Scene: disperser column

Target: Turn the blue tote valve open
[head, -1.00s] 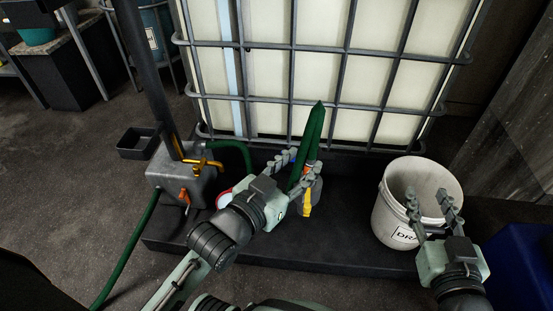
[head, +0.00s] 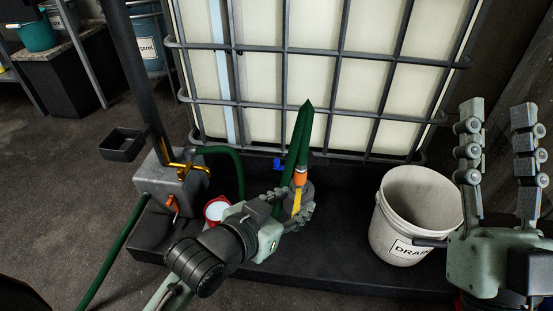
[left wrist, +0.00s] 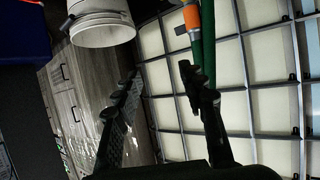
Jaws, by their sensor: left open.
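The tote (head: 260,65) is a pale tank in a grey cage at the back of the head view. A small blue valve handle (head: 278,164) shows low at its front. A green hose (head: 303,130) with an orange collar (head: 300,177) and a yellow lever (head: 295,203) stands just right of it. My left gripper (head: 298,200) is open, below the blue handle and apart from it in the picture, with its fingers by the yellow lever. In the left wrist view its open fingers (left wrist: 160,72) show near the hose and orange collar (left wrist: 191,17). My right gripper (head: 498,112) is open and empty at the right.
A white drain bucket (head: 385,225) stands on the black tray (head: 330,270) at the right, also in the left wrist view (left wrist: 103,30). A grey box (head: 170,190) with yellow and orange handles and a small black bin (head: 122,145) are at the left. A red-and-white round item (head: 217,209) is beside my left gripper.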

